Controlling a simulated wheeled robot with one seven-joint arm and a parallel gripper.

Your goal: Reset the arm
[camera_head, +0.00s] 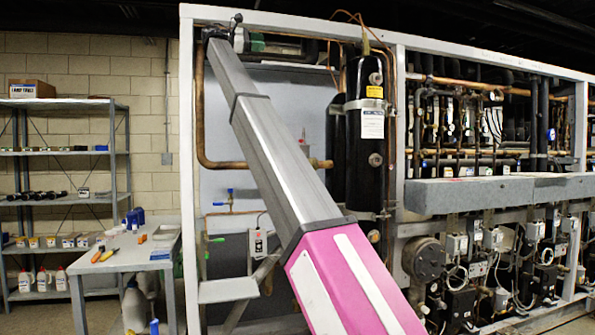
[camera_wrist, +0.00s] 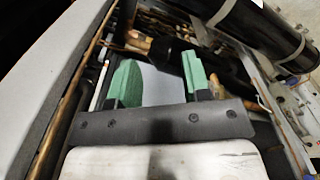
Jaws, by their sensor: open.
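My gripper shows in the wrist view (camera_wrist: 160,82) with its two green fingers apart and nothing between them. In the head view my arm stretches up and to the left across the compressor rack (camera_head: 188,160). Its end (camera_head: 235,38) is near the rack's upper left corner, small and partly hidden, so the fingers cannot be made out there. A black cylinder (camera_head: 361,150) with labels stands in the rack to the right of the arm. It also shows at the top right of the wrist view (camera_wrist: 262,35).
Copper pipes (camera_head: 204,110) run close to the arm's end inside the frame. A grey ledge (camera_head: 470,193) crosses the rack at the right. A small table (camera_head: 128,262) with tools and a shelf unit (camera_head: 62,200) stand at the left. Some floor shows between table and rack.

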